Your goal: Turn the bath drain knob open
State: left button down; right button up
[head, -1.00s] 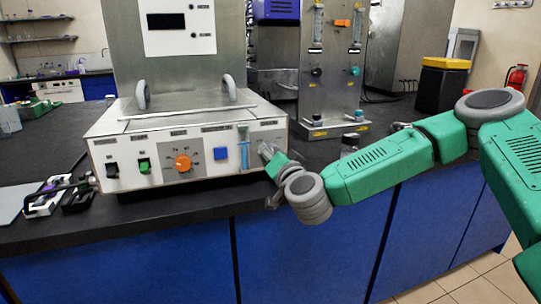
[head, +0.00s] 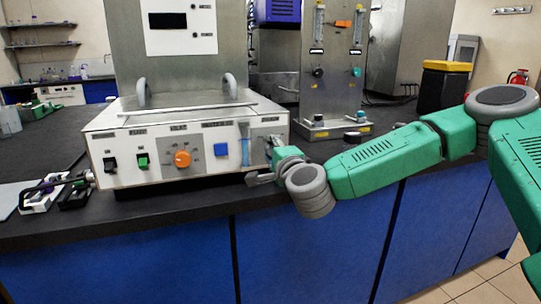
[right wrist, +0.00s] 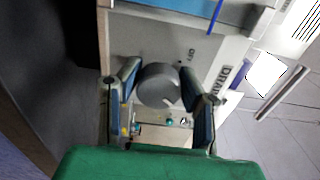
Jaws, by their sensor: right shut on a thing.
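The drain knob (right wrist: 157,86) is a round grey dial with a pale mark at its lower right edge in the right wrist view. The words DRAIN and OFF are printed beside it on the bath's front panel. My right gripper (right wrist: 160,88) is shut on the knob, with one finger on each side. In the head view my right gripper (head: 264,167) is at the right end of the white bath unit's front (head: 195,158) and hides most of the knob. My left gripper is not in view.
A metal stand (head: 330,90) with tubes and valves rises behind. Black and white items (head: 48,194) lie on the dark counter at left.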

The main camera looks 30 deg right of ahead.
jog(key=shift+d+f+m+b, duration=0.1)
jog(key=shift+f+m+b, duration=0.2)
jog(key=shift+m, duration=0.6)
jog(key=o, duration=1.2)
jog(key=shift+s, duration=0.1)
jog(key=shift+c, duration=0.2)
jog(key=shift+d, duration=0.1)
jog(key=shift+r, duration=0.1)
jog(key=v, duration=0.7)
